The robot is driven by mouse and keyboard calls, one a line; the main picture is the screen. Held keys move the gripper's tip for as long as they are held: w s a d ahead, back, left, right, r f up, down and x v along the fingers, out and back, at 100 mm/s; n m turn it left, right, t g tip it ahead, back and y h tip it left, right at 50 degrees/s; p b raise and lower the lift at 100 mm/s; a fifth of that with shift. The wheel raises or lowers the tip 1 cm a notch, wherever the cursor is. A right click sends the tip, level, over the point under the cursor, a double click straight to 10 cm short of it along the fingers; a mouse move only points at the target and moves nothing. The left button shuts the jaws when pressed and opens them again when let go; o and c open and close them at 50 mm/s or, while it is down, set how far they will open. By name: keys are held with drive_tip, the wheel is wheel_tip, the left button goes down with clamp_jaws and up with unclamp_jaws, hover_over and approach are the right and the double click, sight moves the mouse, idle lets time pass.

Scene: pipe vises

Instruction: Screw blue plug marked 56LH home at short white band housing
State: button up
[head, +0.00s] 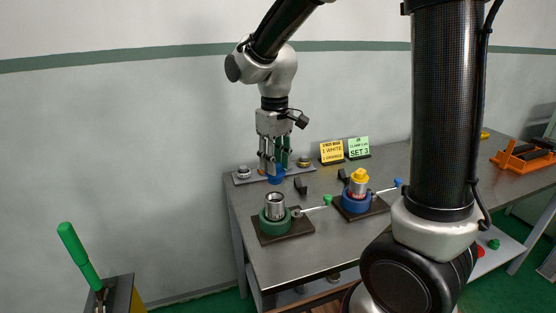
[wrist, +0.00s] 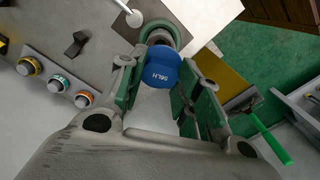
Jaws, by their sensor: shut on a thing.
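My gripper (head: 274,168) is shut on the blue plug (head: 276,175) and holds it above the back left of the bench. The plug also shows in the wrist view (wrist: 160,67), between the fingers, with its "LH" marking readable. A bare metal housing (head: 275,206) stands upright in the green vise (head: 276,222), in front of and below my gripper. Another housing (head: 357,188), with a red mark and a yellow plug (head: 359,175) on top, stands in the blue vise (head: 355,203). The bands are too small to tell which housing has the short white one.
A yellow sign (head: 332,151) and a green "SET 3" sign (head: 358,147) stand at the back. A rail of plugs (wrist: 58,84) lies behind. Vise levers (head: 315,208) stick out rightward. An orange vise (head: 524,158) sits far right; a green-handled lever (head: 80,255) stands front left.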

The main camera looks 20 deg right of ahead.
sight(275, 183)
drive_tip(key=shift+f, duration=0.1)
drive_tip(key=shift+f, duration=1.85)
drive_tip(key=shift+f, duration=1.6)
drive_tip(key=o, duration=1.1)
